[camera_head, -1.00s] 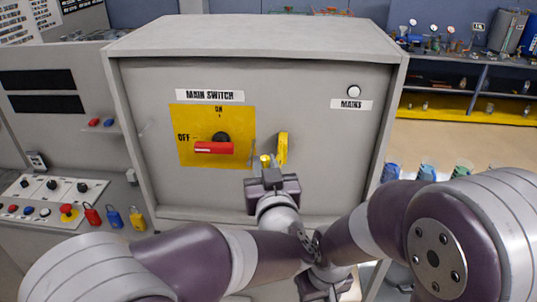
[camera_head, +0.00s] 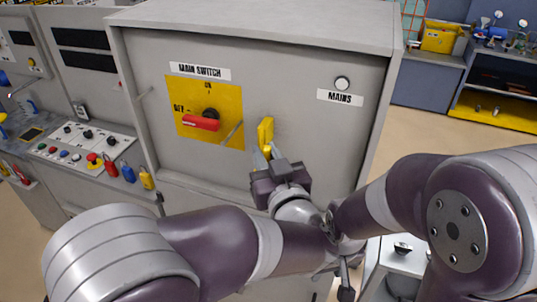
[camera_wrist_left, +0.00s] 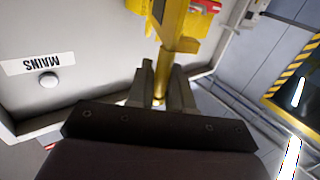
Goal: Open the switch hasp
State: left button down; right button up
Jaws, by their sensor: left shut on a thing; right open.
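The switch hasp (camera_head: 265,132) is a yellow lever standing out from the grey cabinet front, just right of the yellow switch plate (camera_head: 225,125). My left gripper (camera_head: 271,155) is shut on the hasp's lower end. In the left wrist view the yellow hasp (camera_wrist_left: 177,32) runs between the two grey fingers (camera_wrist_left: 160,88); the exact contact is partly hidden. The red switch handle (camera_head: 201,123) lies level beside the OFF mark. My right gripper (camera_head: 346,284) is open, low at the frame's bottom, away from the cabinet.
The grey cabinet (camera_head: 300,60) carries a MAINS label with a white lamp (camera_head: 342,83). At left, a control panel (camera_head: 85,137) has several knobs and red, blue and yellow padlocks (camera_head: 128,173). Shelves (camera_head: 500,95) stand back right beyond open floor.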

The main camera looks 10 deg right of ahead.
pick_arm(q)
jog(key=shift+d+r, duration=0.15)
jog(key=shift+d, duration=0.2)
pick_arm(e)
jog(key=shift+d, duration=0.3)
pick_arm(q)
jog(key=shift+a, duration=0.1)
pick_arm(e)
jog(key=shift+a, duration=0.1)
pick_arm(q)
jog(key=c, duration=1.2)
grip_release()
